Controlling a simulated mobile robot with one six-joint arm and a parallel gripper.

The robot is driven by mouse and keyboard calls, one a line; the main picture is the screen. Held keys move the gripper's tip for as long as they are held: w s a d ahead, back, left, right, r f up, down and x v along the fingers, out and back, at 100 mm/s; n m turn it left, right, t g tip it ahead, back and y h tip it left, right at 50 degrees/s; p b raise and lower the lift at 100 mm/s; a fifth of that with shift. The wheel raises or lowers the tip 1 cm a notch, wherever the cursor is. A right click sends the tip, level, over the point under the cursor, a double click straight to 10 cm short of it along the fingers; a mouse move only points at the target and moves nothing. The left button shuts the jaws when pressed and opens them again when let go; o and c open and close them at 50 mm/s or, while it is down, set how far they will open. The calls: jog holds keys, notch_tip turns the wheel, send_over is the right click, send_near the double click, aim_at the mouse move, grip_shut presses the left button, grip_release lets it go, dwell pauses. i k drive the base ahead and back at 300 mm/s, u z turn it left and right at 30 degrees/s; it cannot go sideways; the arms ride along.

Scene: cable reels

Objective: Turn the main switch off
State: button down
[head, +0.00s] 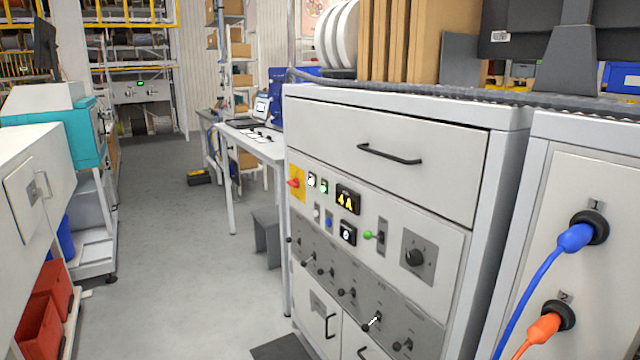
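The control panel (375,265) is on the front of a grey-white cabinet in the middle of the view. A red rotary switch (293,183) on a yellow plate (297,172) sits at the panel's upper left; it looks like the main switch. Its handle looks roughly sideways, but it is too small to tell its setting. A black rotary knob (414,258) on a grey plate sits at the right of the panel. A green-tipped lever (369,235) is left of that knob. My gripper is not in view.
A drawer with a black handle (388,153) is above the panel. A row of toggle levers (346,292) runs below it. Blue (575,238) and orange (543,328) plugs with cables stick out at right. Open grey floor (185,260) lies left of the cabinet.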

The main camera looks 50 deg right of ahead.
aim_at(295, 183)
jog(key=u, duration=1.1)
jog(key=k, duration=0.1)
jog(key=z, duration=2.55)
jog(key=k, duration=0.95)
jog(key=u, duration=0.1)
jog(key=i, duration=0.65)
